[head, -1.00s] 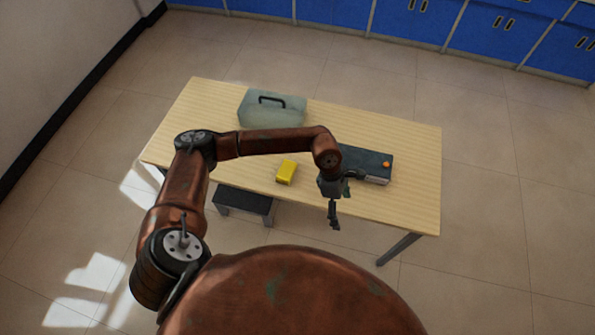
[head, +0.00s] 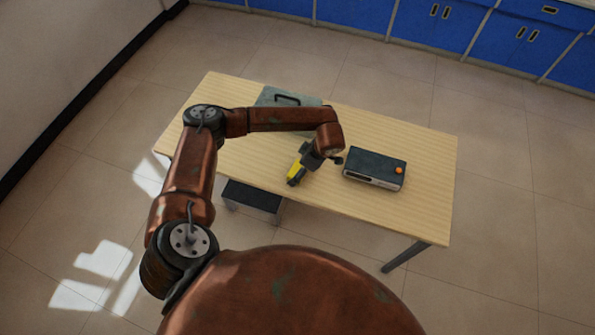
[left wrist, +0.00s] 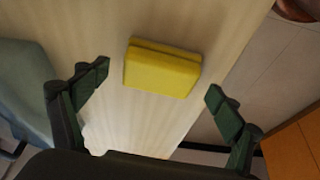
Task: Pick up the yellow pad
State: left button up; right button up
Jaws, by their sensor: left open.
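The yellow pad (left wrist: 161,70) lies on the wooden table, seen between and beyond the two fingers in the left wrist view. In the head view the yellow pad (head: 293,171) is partly hidden behind my left gripper (head: 297,177). My left gripper (left wrist: 155,95) is open and empty, with a dark finger on either side of the pad and apart from it. The right gripper is not in view.
The wooden table (head: 420,170) also bears a dark box with an orange knob (head: 375,167) to the right and a grey-green case with a handle (head: 272,97) behind my arm. A dark stool (head: 252,201) stands under the front edge. The table's right end is clear.

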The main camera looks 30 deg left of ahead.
pick_arm(q)
jog(key=shift+x, duration=0.85)
jog(key=shift+r, duration=0.15)
jog(key=c, duration=1.2)
jog(key=shift+c, duration=0.2)
jog(key=shift+w+r, duration=0.1)
jog(key=shift+r, duration=0.5)
jog(key=s+d+r, duration=0.2)
jog(key=d+r, duration=0.4)
jog(key=s+d+r+p, duration=0.1)
jog(key=s+d+r, duration=0.2)
jog(key=d+r, duration=0.2)
jog(key=shift+s+d+r, duration=0.25)
jog(key=shift+d+r, duration=0.15)
jog(key=shift+d, duration=0.55)
jog(key=o, duration=0.6)
jog(key=shift+c, duration=0.2)
jog(key=shift+f, duration=0.1)
jog(key=c, duration=0.4)
